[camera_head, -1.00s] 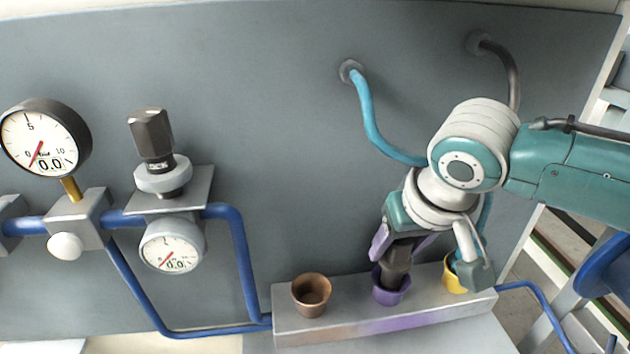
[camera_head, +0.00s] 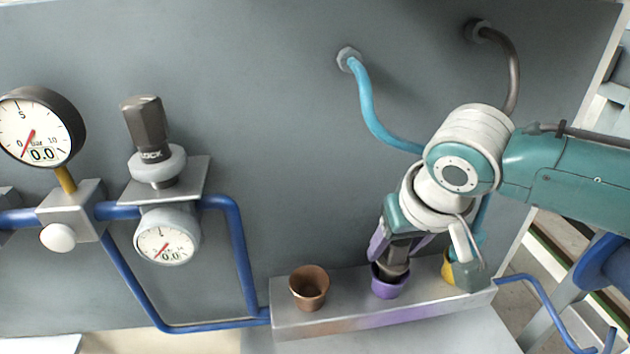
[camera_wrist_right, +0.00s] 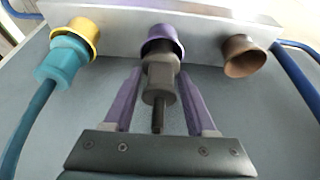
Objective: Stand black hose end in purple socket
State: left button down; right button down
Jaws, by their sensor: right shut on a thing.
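The purple socket (camera_head: 389,285) is in the middle of the socket block. My right gripper (camera_wrist_right: 161,78) is shut on the black hose end (camera_wrist_right: 161,72), with one purple finger on each side. The hose end's front part is inside the mouth of the purple socket, also visible in the wrist view (camera_wrist_right: 161,38). In the head view the hose end (camera_head: 396,266) stands roughly upright at the socket, below my right gripper (camera_head: 398,255). How deep it sits is hidden by the socket wall. My left gripper is not in view.
The block (camera_head: 345,318) also holds an empty brown socket (camera_head: 309,289) and a yellow socket (camera_wrist_right: 86,33) with a teal hose end (camera_wrist_right: 62,60) in it. A teal hose (camera_head: 370,110) and a black hose (camera_head: 512,65) leave the panel. Gauges and blue pipes are at left.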

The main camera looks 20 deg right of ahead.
jog(key=shift+f, duration=0.15)
jog(key=shift+c, duration=0.7)
grip_release()
jog(key=d+v, duration=0.1)
jog(key=v, duration=0.9)
jog(key=s+a+f+n+y, duration=0.1)
jog(key=s+a+f+n, duration=0.15)
jog(key=s, duration=0.55)
jog(key=s+a+f+n+y, duration=0.15)
jog(key=s+a, duration=0.25)
jog(key=s, duration=0.4)
notch_tip(320, 180, up, 24)
jog(key=s+h+p, duration=0.1)
jog(key=p, duration=2.2)
jog(key=shift+d+n+g+p, duration=0.15)
jog(key=shift+n+g+p, duration=0.15)
jog(key=shift+g+p, duration=0.1)
